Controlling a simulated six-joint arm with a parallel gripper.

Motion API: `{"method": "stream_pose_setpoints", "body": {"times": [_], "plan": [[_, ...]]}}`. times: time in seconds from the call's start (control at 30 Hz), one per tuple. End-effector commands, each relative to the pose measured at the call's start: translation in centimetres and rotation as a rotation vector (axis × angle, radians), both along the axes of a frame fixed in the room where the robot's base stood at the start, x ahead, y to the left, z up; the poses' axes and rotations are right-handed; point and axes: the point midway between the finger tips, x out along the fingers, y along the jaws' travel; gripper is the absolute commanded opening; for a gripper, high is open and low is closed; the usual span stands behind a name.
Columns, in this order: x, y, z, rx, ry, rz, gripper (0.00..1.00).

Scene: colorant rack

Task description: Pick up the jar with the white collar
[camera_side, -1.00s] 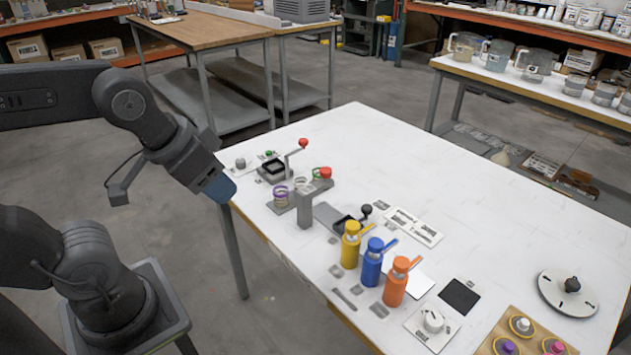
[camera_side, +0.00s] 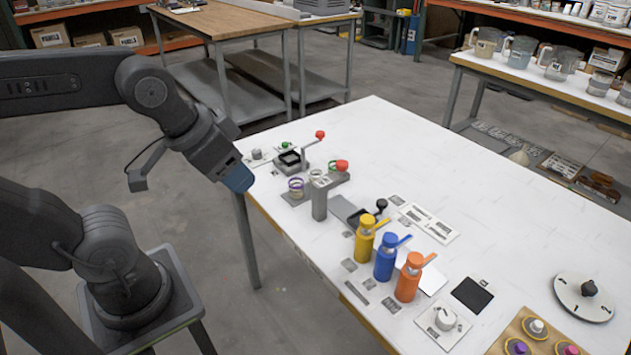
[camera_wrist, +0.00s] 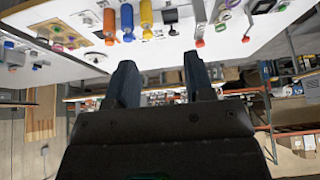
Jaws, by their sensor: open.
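Several small glass jars stand in a group near the left part of the white table. One has a purple collar (camera_side: 296,184). A third, with a green collar, is mostly hidden by the red-tipped lever. My gripper (camera_side: 238,178) hangs left of these jars, off the table's left edge, tilted down toward it. In the wrist view, its two dark fingers (camera_wrist: 160,80) are spread apart with nothing between them. The jars are small and unclear in that view.
Yellow (camera_side: 365,240), blue (camera_side: 385,260) and orange (camera_side: 408,279) bottles stand nearer the front. The table's far middle is clear.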

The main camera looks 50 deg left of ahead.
Motion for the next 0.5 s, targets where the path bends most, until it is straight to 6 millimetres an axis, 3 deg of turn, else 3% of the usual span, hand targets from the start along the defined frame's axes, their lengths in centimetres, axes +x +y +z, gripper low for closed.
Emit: {"method": "stream_pose_setpoints", "body": {"times": [0.2,0.5], "plan": [[0.0,0.0,0.0,0.0,0.0,0.0,0.69],[0.45,0.12,0.24,0.011,0.006,-0.014,0.7]]}}
